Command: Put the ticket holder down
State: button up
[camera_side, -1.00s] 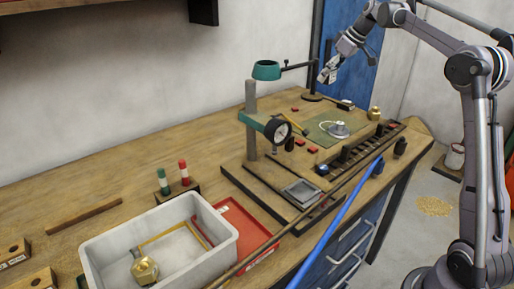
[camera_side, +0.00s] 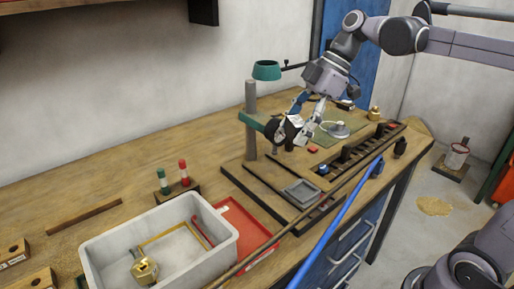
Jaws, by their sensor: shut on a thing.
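My gripper (camera_side: 292,137) points down in front of the green-armed dial stand, above the wooden work board. It is shut on the ticket holder (camera_side: 296,120), of which only a small pale patch shows between the fingers. The fingers cover most of the holder and much of the dark round dial behind. I cannot tell whether the holder touches anything below.
The stand's grey post (camera_side: 251,120) rises just left of my gripper. A green mat (camera_side: 318,137) with a grey round piece lies right. A grey square tray (camera_side: 302,193), a red tray (camera_side: 245,228) and a white bin (camera_side: 165,250) are nearer. Bare bench (camera_side: 120,160) lies left.

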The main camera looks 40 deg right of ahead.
jog(key=shift+s+a+f, duration=0.3)
jog(key=shift+s+a, duration=0.25)
jog(key=shift+s, duration=0.1)
notch_tip(320, 180, down, 11)
send_over(243, 237)
jog(key=d, duration=0.2)
jog(key=f, duration=0.6)
jog(key=shift+s+f, duration=0.3)
jog(key=shift+s, duration=0.05)
jog(key=shift+a+f, duration=0.1)
jog(key=shift+f, duration=1.95)
jog(key=o, duration=1.2)
jog(key=shift+f, duration=0.15)
